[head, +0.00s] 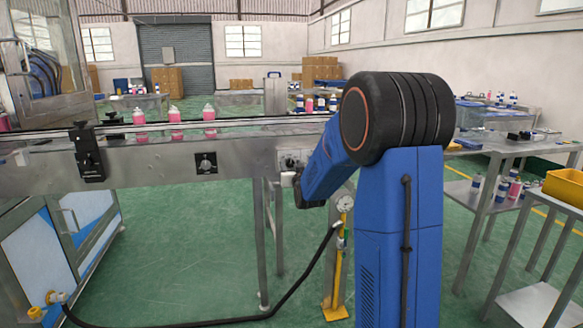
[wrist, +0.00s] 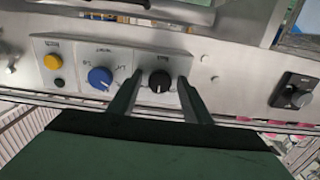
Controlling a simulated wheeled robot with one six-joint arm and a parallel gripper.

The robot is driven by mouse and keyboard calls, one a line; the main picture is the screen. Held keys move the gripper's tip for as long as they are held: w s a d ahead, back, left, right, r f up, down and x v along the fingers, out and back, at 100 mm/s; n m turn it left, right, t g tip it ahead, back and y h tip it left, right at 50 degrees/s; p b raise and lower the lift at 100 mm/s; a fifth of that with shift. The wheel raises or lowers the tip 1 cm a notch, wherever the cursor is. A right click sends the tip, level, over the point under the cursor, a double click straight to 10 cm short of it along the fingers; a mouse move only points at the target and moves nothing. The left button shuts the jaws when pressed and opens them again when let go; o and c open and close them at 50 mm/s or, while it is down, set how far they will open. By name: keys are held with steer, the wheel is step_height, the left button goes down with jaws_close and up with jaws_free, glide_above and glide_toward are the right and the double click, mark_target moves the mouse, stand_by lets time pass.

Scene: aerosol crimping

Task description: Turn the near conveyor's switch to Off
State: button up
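The near conveyor (head: 130,172) crosses the head view and bears a grey control panel (head: 291,160), partly behind my arm. In the wrist view the panel (wrist: 75,45) has a yellow button, a small dark button, a blue knob (wrist: 100,78) and a black knob (wrist: 160,82). The black knob's pale mark points down in the picture. The labels are too small to read. My gripper (wrist: 158,80) is open, its fingers on either side of the black knob with a gap at each side. In the head view my gripper is largely hidden by my arm.
A separate black switch (head: 206,163) is on the conveyor side; a similar one shows in the wrist view (wrist: 293,96). Pink bottles (head: 175,115) stand on the belt. A black hose and a yellow gauge stand (head: 338,265) are below. Tables stand at right.

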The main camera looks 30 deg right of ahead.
steer(key=c, duration=0.9)
steer(key=shift+n, duration=0.4)
steer(key=n, duration=0.3)
steer(key=shift+n, duration=0.4)
steer(key=n, duration=0.5)
steer(key=shift+n, duration=0.3)
steer(key=o, duration=1.1)
